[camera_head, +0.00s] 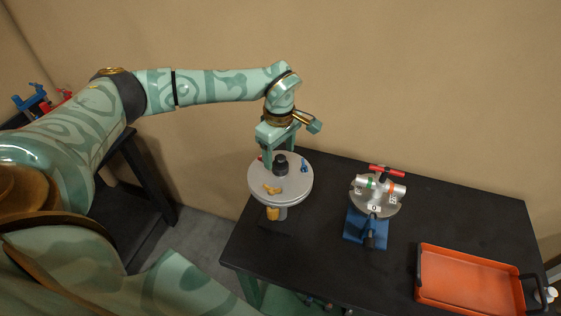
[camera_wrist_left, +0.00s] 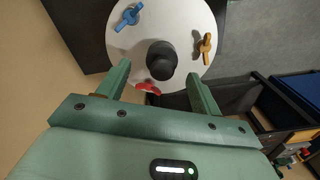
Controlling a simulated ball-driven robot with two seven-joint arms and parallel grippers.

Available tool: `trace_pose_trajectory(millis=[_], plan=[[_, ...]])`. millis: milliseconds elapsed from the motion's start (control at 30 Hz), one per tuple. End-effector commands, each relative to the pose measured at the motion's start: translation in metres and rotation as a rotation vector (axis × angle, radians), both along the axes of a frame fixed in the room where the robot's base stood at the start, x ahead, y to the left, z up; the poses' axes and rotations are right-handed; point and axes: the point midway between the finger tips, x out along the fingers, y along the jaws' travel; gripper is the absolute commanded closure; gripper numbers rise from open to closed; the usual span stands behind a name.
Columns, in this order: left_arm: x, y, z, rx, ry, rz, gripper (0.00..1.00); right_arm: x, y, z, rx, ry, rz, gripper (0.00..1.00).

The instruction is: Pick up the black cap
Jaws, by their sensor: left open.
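The black cap (camera_head: 281,166) stands upright at the middle of a round light-grey disc (camera_head: 256,178) on a stand. In the left wrist view the cap (camera_wrist_left: 161,60) shows from above as a dark round knob. My left gripper (camera_head: 279,154) hangs over the far side of the disc, pointing down. It is open and empty. In the left wrist view its fingertips (camera_wrist_left: 158,72) lie to either side of the cap, with clear gaps. I cannot tell whether the tips are level with the cap. My right gripper is not in view.
A small yellow handle (camera_head: 271,189), a blue one (camera_head: 304,165) and a red one (camera_wrist_left: 147,87) sit around the cap on the disc. To the right are a blue-based valve fixture (camera_head: 353,224) and an orange tray (camera_head: 470,281). The black table (camera_head: 320,255) is clear between.

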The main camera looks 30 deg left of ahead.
Motion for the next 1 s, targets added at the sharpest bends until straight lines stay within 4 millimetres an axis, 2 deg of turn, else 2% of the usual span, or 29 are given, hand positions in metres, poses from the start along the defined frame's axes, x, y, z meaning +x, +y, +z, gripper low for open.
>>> trace_pose_trajectory(millis=[67,200,467,633,667,1000], plan=[[-0.002,-0.001,-0.013,-0.001,0.005,0.001,0.35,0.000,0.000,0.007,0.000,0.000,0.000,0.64],[-0.002,-0.001,-0.032,0.000,0.002,0.001,0.35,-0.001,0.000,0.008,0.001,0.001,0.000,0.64],[-0.001,0.000,-0.036,0.000,-0.001,0.000,0.35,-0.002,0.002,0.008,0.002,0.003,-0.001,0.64],[-0.001,0.000,-0.036,0.000,0.000,0.000,0.79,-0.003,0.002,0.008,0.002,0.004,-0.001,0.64],[-0.001,0.000,-0.036,0.000,0.000,0.000,0.83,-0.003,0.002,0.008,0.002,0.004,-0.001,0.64],[-0.001,0.000,-0.033,0.000,-0.001,0.000,0.83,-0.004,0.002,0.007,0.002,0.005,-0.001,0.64]])
